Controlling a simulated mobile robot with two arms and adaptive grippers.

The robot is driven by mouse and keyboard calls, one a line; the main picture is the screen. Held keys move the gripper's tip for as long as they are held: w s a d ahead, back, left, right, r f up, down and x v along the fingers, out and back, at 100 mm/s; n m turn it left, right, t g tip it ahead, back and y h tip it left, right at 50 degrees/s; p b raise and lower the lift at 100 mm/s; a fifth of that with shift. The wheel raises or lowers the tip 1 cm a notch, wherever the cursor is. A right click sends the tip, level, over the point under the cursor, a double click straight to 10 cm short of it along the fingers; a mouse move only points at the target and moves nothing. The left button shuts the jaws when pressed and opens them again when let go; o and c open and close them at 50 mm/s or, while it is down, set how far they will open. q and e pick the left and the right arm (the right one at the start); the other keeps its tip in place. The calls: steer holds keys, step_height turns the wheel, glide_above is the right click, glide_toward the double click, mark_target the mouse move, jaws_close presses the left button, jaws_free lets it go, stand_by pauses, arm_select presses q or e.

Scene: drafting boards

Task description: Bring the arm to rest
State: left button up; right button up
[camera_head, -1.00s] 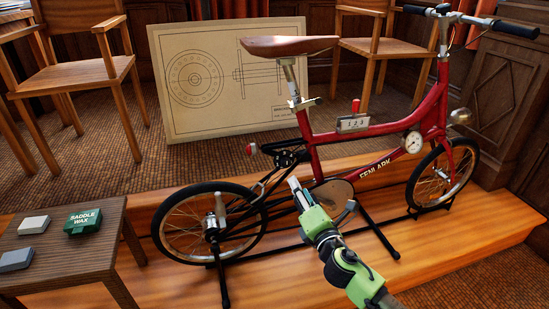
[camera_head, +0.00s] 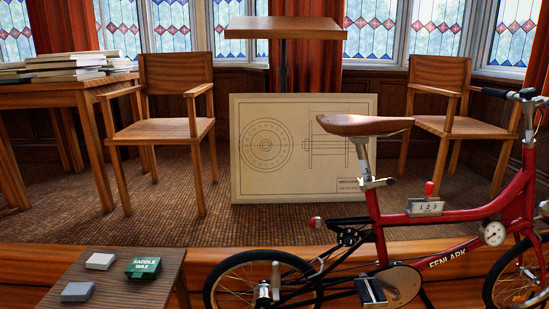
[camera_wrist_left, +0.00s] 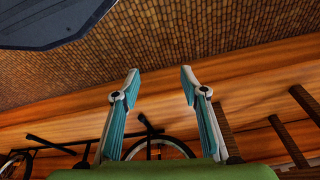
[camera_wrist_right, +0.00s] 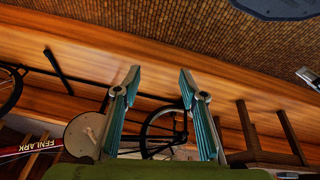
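Neither arm shows in the head view now. My left gripper (camera_wrist_left: 160,76) shows in the left wrist view, its two fingers apart with nothing between them. My right gripper (camera_wrist_right: 159,77) shows in the right wrist view, also open and empty. The red bicycle (camera_head: 458,217) stands at the right of the head view, its lower part and front end cut off by the frame. Part of it shows beyond the fingers in both wrist views, apart from them as far as I can tell.
A wooden platform edge (camera_head: 215,250) runs across. Behind are a drawing board (camera_head: 303,190), two chairs and a table with books (camera_head: 68,68).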

steer(key=s+f+g+p, duration=0.25)
steer(key=f+p, duration=0.35)
steer(key=f, duration=1.3)
arm_select(q)
steer(key=s+a+f+g+p, duration=0.1)
steer(key=s+f+p, duration=0.3)
steer(key=s, duration=0.6)
steer(key=s+a+f+g+p, duration=0.1)
steer(key=s+a+f+p, duration=0.1)
steer(key=s+f+p, duration=0.3)
steer(key=s+p, duration=0.3)
steer(key=s, duration=0.2)
steer(key=shift+s+a+f+p, duration=0.15)
steer(key=shift+s+a+p, duration=0.05)
steer(key=shift+p, duration=0.2)
arm_select(e)
steer(key=s+d+f, duration=0.1)
steer(key=s+f, duration=0.1)
steer(key=s, duration=0.7)
steer(key=s+d+f, duration=0.1)
steer(key=s+f, duration=0.1)
steer(key=s, duration=0.7)
steer(key=shift+s+d+f+g, duration=0.2)
steer(key=shift+s+f+g, duration=0.05)
steer(key=shift+f+g, duration=0.1)
